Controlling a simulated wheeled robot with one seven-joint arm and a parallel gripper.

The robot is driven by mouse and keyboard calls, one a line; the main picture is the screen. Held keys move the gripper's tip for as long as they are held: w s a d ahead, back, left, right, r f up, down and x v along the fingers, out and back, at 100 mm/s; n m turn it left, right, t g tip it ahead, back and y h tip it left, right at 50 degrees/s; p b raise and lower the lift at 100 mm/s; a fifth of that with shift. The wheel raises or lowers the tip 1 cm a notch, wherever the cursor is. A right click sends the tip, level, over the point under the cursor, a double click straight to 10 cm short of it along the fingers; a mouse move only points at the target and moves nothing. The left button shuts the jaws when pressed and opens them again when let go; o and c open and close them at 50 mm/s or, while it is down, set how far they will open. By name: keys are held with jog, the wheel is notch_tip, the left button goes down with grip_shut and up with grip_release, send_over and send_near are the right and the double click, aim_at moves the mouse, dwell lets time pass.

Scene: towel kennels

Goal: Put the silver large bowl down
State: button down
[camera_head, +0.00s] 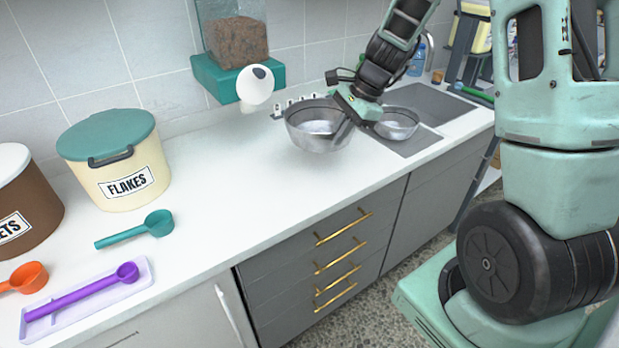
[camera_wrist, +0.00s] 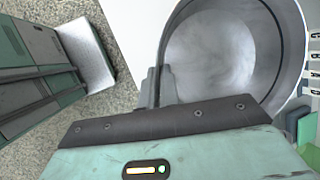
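The silver large bowl (camera_head: 312,128) is upright over the white counter, left of the sink, in the head view. Its bottom is at or just above the counter; I cannot tell if it touches. My gripper (camera_head: 343,128) is shut on the bowl's right rim, one finger visible against the wall. In the wrist view, the bowl (camera_wrist: 225,50) fills the upper right and looks empty, and my gripper's fingers (camera_wrist: 157,86) are at its left rim.
A smaller silver bowl (camera_head: 399,122) stands to the right by the grey sink area (camera_head: 428,103). A teal-based dispenser (camera_head: 238,70) hangs behind. The flakes tub (camera_head: 115,165), a teal scoop (camera_head: 140,229) and a purple scoop (camera_head: 85,290) are left. The counter (camera_head: 240,205) in front is clear.

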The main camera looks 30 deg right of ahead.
jog(key=shift+d+f, duration=0.15)
jog(key=shift+f, duration=2.3)
jog(key=shift+d+f, duration=0.1)
jog(key=shift+f, duration=2.35)
jog(key=shift+f, duration=0.15)
jog(key=c, duration=1.6)
grip_release()
